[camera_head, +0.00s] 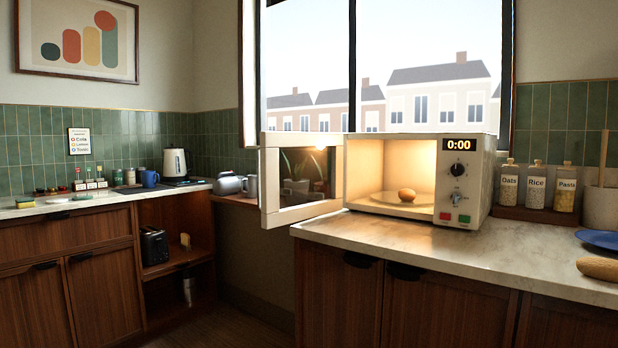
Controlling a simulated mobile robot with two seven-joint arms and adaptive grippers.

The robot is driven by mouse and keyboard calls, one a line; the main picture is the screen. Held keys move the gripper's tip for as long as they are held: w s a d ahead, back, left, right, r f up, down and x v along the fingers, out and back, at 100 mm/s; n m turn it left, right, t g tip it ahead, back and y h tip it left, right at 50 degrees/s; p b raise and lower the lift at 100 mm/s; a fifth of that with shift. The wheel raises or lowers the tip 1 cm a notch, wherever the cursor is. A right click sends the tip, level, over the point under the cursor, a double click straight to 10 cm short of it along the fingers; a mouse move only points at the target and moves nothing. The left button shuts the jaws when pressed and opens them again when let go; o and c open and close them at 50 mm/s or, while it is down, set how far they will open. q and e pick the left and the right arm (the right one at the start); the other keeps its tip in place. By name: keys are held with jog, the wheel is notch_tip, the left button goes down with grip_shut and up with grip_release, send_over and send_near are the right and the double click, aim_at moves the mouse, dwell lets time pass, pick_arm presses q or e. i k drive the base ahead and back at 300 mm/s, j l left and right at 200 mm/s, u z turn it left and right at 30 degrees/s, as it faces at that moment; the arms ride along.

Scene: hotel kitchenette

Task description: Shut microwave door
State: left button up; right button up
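A cream microwave (468,162) stands on the right-hand counter, its display reading 0:00. Its door (271,198) is hinged at the left side and stands wide open, swung out to the left past the counter's left end. The lit inside shows a brown egg-like item (407,195) on a plate (385,204). A dial, a knob and a green and a red button are on the panel. Neither of my grippers is in view.
Oats, rice and pasta jars (537,186) stand right of the microwave, with a blue plate (604,240) and a bread-like item (598,269) at the right edge. The counter (400,235) in front of the microwave is clear. A kettle (175,164) stands on the left counter.

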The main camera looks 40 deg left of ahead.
aim_at(268, 171)
jog(key=i+j+z, duration=0.1)
jog(key=j, duration=0.6)
jog(key=i+j+z, duration=0.15)
jog(key=i+j, duration=0.15)
jog(key=j, duration=0.4)
jog(key=i+j+z, duration=0.1)
jog(key=j, duration=0.6)
jog(key=i+j+z, duration=0.1)
jog(key=j, duration=0.6)
jog(key=i+j+z, duration=0.15)
jog(key=j, duration=0.6)
jog(key=i+j+z, duration=0.1)
jog(key=j, duration=0.65)
jog(key=i, duration=0.05)
